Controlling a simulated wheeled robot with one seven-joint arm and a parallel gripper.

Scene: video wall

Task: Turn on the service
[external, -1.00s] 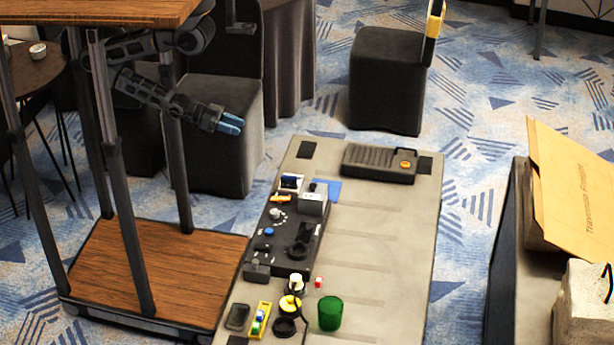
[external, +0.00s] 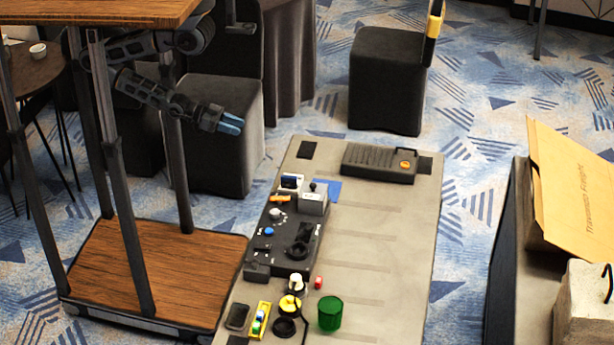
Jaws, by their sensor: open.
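A black control panel (external: 291,243) lies along the left side of the grey table. It carries a light grey round knob (external: 275,214), a small blue button (external: 269,231), a black ring-shaped part (external: 298,250) and a grey box (external: 313,203) with a small dark stick on top. Its labels are too small to read, so I cannot tell which control belongs to the service. My gripper (external: 233,123), with blue fingertips, is in the air up and left of the panel, apart from it. It is open and nothing shows between the fingers.
The grey table (external: 385,250) is mostly bare on its right side. A black device with an orange button (external: 380,163) lies at its far end. A green cup (external: 330,313), a yellow tray (external: 260,319) and a black cable are near the front. Dark chairs stand behind.

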